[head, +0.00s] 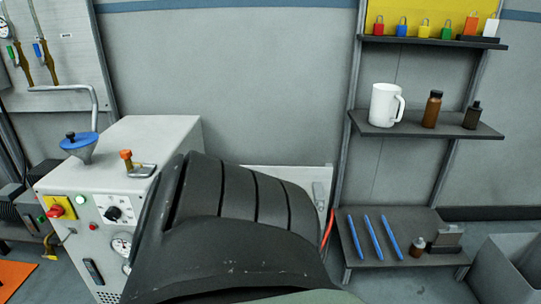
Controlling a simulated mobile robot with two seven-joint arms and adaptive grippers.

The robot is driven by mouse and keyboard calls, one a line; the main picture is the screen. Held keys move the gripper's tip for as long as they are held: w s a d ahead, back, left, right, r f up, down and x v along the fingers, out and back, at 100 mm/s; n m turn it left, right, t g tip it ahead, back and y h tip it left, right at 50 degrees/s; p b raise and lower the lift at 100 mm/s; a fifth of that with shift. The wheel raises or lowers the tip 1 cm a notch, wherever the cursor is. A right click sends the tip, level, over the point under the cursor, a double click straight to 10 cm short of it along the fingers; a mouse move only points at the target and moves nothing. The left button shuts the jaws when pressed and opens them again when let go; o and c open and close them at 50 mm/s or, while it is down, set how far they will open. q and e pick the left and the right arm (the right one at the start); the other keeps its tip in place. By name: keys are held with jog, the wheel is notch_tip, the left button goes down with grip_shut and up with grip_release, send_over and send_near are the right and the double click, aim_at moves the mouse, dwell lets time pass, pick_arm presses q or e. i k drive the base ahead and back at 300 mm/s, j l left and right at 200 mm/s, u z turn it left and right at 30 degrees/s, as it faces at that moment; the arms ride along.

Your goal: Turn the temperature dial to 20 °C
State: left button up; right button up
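A black dial (113,213) sits on a white scale plate on the front of the grey machine (160,140) at the left. It looks like the temperature dial; its markings and setting are too small to read. A large dark ribbed part, apparently my own arm, fills the lower middle and hides the machine's right side. Neither gripper shows, so I cannot tell where they are relative to the dial.
Near the dial are a red switch on a yellow plate (59,210), a round gauge (121,244) and a black handle (93,272). A blue-rimmed funnel (80,144) stands on the machine's top left. Shelves (425,129) with a white mug (384,105) stand right.

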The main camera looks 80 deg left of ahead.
aim_at(113, 214)
jog(key=u, duration=3.55)
